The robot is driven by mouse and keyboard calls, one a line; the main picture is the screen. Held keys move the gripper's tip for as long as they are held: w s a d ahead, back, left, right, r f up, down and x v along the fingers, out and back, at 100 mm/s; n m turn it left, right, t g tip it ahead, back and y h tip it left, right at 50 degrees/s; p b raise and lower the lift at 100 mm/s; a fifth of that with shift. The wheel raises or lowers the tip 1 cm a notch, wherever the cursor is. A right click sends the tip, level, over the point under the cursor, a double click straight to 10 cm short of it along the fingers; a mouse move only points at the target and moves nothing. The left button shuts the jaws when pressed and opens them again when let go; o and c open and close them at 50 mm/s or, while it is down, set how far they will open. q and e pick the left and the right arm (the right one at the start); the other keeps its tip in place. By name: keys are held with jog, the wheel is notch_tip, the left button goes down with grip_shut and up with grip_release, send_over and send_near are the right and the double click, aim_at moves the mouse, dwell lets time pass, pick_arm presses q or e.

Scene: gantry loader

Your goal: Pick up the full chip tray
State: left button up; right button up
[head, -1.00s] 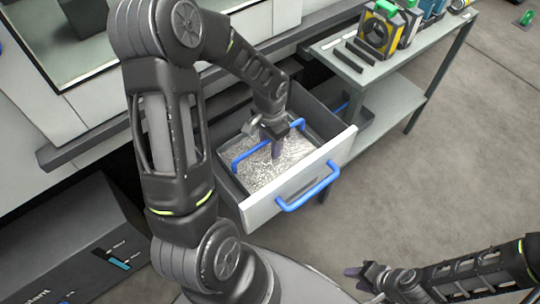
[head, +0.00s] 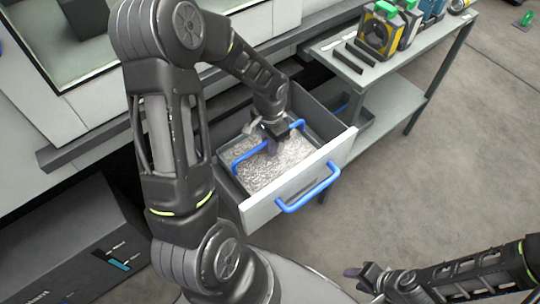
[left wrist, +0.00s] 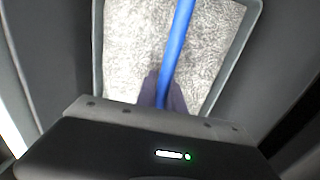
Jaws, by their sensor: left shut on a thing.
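The chip tray (head: 284,172) is full of silvery metal chips and sits inside the open drawer (head: 262,213). A blue bar handle (head: 243,158) spans the tray from side to side. My left gripper (head: 273,148) reaches down over the tray and is shut on this blue handle. In the left wrist view the fingers (left wrist: 163,93) close around the blue bar (left wrist: 177,38), with the chips (left wrist: 125,40) below. The fingertips are partly hidden by the wrist. My right gripper (head: 362,276) is low at the bottom right, away from the drawer; its jaw opening is unclear.
The drawer front has its own blue pull handle (head: 310,190). A grey bench (head: 385,72) at the upper right holds yellow-and-black and blue devices and dark bars. Bare floor (head: 440,170) lies to the right.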

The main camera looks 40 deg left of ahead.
pick_arm(q)
grip_shut()
dwell(1.0)
jog(key=shift+r, duration=0.1)
jog(key=shift+w+r, duration=0.1)
jog(key=shift+r, duration=0.6)
notch_tip(320, 180, up, 27)
jog(key=p, duration=0.4)
jog(key=shift+f, duration=0.2)
dwell(0.4)
